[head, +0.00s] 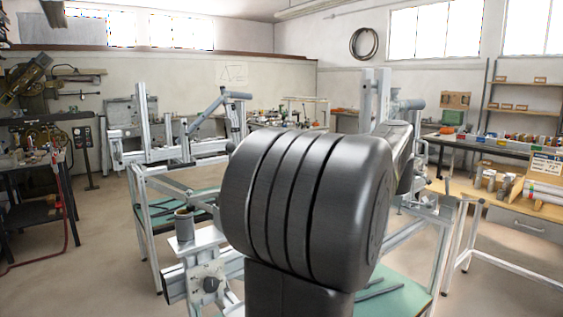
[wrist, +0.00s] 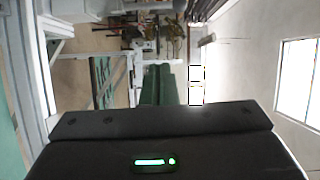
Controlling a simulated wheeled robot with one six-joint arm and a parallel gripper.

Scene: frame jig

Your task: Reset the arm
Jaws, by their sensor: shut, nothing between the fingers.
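My arm (head: 305,205) fills the middle of the head view as a large dark ribbed joint on a dark link. It hides much of the frame jig behind it, and my gripper cannot be made out in that view. In the wrist view my gripper (wrist: 164,72) shows as two green fingers side by side beyond its dark body with a green light. The fingers are shut with nothing between them. The wrist picture is turned sideways, with the windows at the right.
A metal frame jig (head: 150,215) with green shelves stands behind and around my arm. A cup-like part (head: 184,225) sits on a post at its front left. A workbench (head: 520,220) is at the right and a dark cart (head: 35,215) at the left. Open floor (head: 100,265) lies between cart and jig.

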